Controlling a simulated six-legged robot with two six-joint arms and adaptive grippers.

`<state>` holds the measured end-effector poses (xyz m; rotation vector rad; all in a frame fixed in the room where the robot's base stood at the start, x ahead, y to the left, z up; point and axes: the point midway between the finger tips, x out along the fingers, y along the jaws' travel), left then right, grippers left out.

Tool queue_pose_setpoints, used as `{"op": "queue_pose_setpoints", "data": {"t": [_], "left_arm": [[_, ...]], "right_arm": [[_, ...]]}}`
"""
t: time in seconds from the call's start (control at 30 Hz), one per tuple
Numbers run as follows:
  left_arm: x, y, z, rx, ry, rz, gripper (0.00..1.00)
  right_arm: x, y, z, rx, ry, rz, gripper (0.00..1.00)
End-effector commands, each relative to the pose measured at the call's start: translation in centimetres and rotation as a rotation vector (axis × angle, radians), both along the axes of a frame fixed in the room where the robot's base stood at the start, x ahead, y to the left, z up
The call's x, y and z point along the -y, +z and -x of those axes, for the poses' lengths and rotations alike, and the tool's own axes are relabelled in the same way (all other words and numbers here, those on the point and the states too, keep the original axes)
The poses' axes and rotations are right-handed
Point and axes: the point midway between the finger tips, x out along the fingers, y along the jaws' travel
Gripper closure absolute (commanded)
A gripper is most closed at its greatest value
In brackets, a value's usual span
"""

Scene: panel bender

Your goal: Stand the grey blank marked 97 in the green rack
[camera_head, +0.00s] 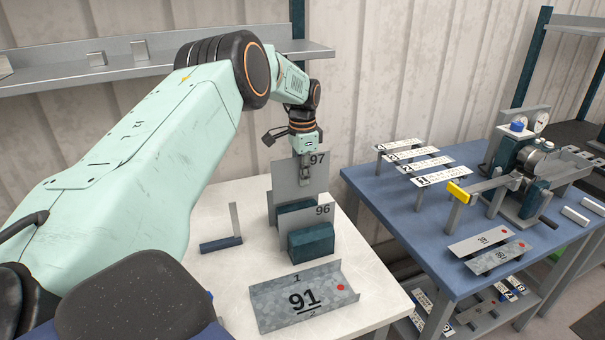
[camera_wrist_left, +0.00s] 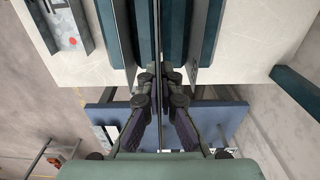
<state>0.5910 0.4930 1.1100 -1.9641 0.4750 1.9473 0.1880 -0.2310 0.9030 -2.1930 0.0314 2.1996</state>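The grey blank marked 97 (camera_head: 290,180) stands upright at the dark green rack (camera_head: 312,241) on the white table. Its lower part is hidden behind a rack block, so I cannot tell from the head view whether its bottom edge is seated. My left gripper (camera_head: 305,180) is shut on its top edge from above. In the left wrist view the blank (camera_wrist_left: 157,35) shows edge-on between the gripper's fingertips (camera_wrist_left: 159,76), with green rack blocks (camera_wrist_left: 178,30) on both sides. A grey blank marked 96 (camera_head: 322,212) stands in front of it in the rack. My right gripper is not in view.
A grey tray marked 91 (camera_head: 270,296) lies at the table's front. A dark bar with an upright strip (camera_head: 221,243) is left of the rack. A blue bench (camera_head: 390,205) with plates and a bending machine (camera_head: 520,180) stands right. A shelf (camera_head: 70,82) runs along the back wall.

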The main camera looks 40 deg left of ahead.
Motion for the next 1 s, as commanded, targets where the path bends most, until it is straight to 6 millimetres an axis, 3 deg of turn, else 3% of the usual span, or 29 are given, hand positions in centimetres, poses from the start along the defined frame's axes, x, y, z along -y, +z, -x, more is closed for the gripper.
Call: {"op": "queue_pose_setpoints", "data": {"t": [0.03, 0.57, 0.8, 1.0], "left_arm": [[0.0, -1.1, 0.0, 0.0, 0.0, 0.0, 1.0], [0.1, -6.9, -0.1, 0.0, -0.002, 0.0, 1.0], [0.0, -9.1, -0.1, 0.0, -0.001, -0.001, 1.0], [0.1, -9.5, -0.1, 0.001, -0.001, 0.0, 1.0]], "right_arm": [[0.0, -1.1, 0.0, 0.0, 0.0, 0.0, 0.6], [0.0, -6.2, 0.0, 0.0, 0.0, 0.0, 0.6], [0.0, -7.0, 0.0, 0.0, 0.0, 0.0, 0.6], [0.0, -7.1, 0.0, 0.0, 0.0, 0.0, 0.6]]}}
